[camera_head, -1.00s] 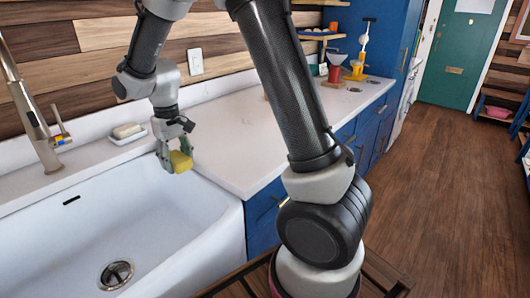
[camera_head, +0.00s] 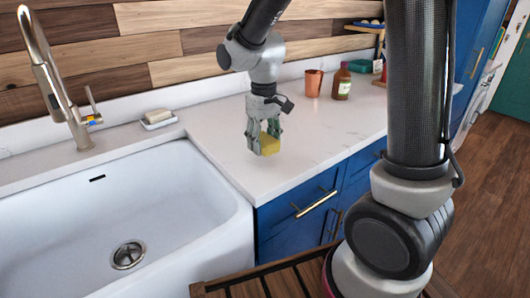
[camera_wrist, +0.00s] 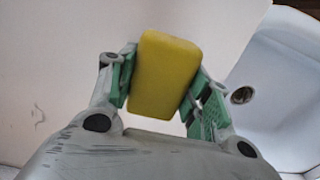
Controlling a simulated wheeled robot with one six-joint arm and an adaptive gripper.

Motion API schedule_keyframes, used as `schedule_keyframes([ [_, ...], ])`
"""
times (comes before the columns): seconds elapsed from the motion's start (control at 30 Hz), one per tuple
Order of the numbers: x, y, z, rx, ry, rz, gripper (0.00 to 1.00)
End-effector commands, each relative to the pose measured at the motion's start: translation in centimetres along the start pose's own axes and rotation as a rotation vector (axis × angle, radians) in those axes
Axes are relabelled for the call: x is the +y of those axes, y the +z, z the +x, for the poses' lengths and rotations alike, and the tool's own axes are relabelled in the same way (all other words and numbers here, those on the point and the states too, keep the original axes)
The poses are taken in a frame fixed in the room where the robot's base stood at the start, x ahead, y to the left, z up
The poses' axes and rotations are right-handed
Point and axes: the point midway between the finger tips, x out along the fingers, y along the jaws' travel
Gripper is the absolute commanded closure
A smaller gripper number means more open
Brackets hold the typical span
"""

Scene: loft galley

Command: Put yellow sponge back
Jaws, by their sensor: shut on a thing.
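The yellow sponge (camera_head: 269,144) is held between the fingers of my gripper (camera_head: 263,138), over the white counter just right of the sink. In the wrist view the sponge (camera_wrist: 165,75) stands between the green finger pads of my gripper (camera_wrist: 160,88), which is shut on it. I cannot tell whether the sponge touches the counter. A small white dish (camera_head: 158,123) with a pale bar (camera_head: 157,115) on it sits behind the sink, left of my gripper.
The white sink (camera_head: 60,225) with a drain (camera_head: 128,255) lies left of my gripper. A tall faucet (camera_head: 62,90) stands behind it. A copper cup (camera_head: 314,83) and a brown bottle (camera_head: 342,82) stand farther right on the counter (camera_head: 215,130). The counter around my gripper is clear.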

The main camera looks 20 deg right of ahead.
Motion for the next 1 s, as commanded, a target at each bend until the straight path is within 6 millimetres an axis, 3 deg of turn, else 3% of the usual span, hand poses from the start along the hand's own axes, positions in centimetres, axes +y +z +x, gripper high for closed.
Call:
schedule_keyframes([
  [0.23,0.0,0.0,3.4,-0.002,0.000,0.000,0.77],
  [0.63,0.0,0.0,4.0,-0.001,0.000,0.000,0.77],
  [0.67,0.0,0.0,4.0,0.000,0.000,0.000,0.47],
  [0.77,0.0,0.0,4.0,0.000,0.000,0.000,0.29],
  [1.0,0.0,0.0,4.0,0.000,0.000,0.000,0.29],
])
